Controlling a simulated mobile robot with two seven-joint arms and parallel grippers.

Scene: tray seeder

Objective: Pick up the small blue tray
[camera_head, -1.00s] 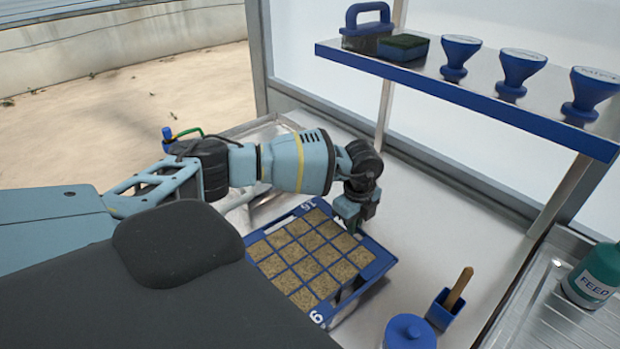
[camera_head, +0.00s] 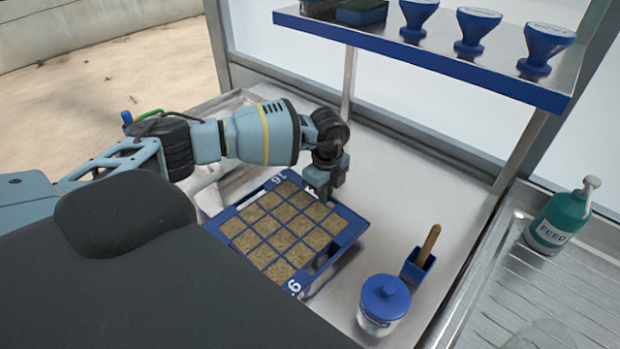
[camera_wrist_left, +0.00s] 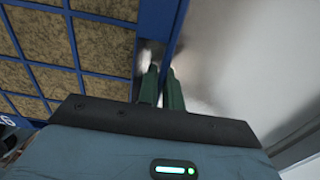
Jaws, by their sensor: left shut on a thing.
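The blue tray (camera_head: 352,228), marked with white numerals and filled with several brown soil-like squares, sits over the white bench in the head view. My left gripper (camera_head: 321,192) is at its far-right side, pointing down. In the left wrist view, the two green fingers of my left gripper (camera_wrist_left: 161,88) stand close together around the tray's blue rim (camera_wrist_left: 157,22), shut on it. The fingertips are partly hidden by the rim. I cannot tell whether the tray rests on the bench or is slightly raised. My right gripper is out of view.
A blue-lidded jar (camera_head: 384,300) and a blue holder with a wooden handle (camera_head: 418,265) stand right of the tray. A green FEED bottle (camera_head: 562,217) stands on the ridged metal surface (camera_head: 510,285). A blue-edged shelf (camera_head: 430,62) with several blue items hangs above.

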